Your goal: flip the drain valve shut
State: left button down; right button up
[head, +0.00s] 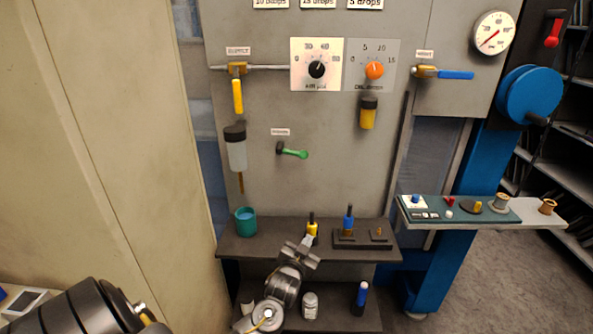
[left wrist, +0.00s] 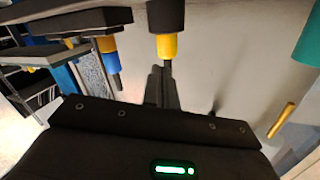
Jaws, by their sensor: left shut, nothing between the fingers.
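Three labelled valves show on the grey panel in the head view, but their labels are too small to read surely, so I cannot tell by text which is the drain valve. A small valve with a green lever (head: 293,152) sits mid-panel, its lever pointing right and slightly down. A brass valve with a yellow lever (head: 238,97) hanging down is at upper left. A valve with a blue lever (head: 456,75) pointing right is at upper right. My left gripper (head: 307,241) is shut and empty, low by the shelf; its fingers show in the left wrist view (left wrist: 161,88). My right gripper is out of view.
A shelf (head: 270,247) carries a teal cup (head: 245,222), a yellow-and-black tool (head: 312,226) close to my gripper, and a blue tool (head: 348,218) in a dark block. A clear bowl (head: 237,155) and a yellow bowl (head: 368,115) hang from the panel.

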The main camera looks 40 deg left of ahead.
pick_arm(q)
jog(key=w+a+r+n+t+y, duration=0.1)
jog(key=a+r+t+y, duration=0.1)
jog(key=r, duration=0.9)
jog(key=a+r+n+t+y, duration=0.2)
jog(key=a+r+y, duration=0.2)
jog(key=r, duration=0.7)
jog(key=shift+w+a+t+y+b, duration=0.2)
jog(key=shift+w+t+y+b, duration=0.1)
jog(key=shift+w+y, duration=0.1)
jog(key=p+x, duration=0.4)
jog(key=x, duration=0.6)
jog(key=shift+a+f, duration=0.25)
jog(key=shift+f, duration=0.8)
jog(key=shift+a+f, duration=0.2)
jog(key=shift+f, duration=0.8)
jog(key=shift+w, duration=0.1)
jog(key=shift+f+m+h, duration=0.15)
jog(key=shift+m+h, duration=0.25)
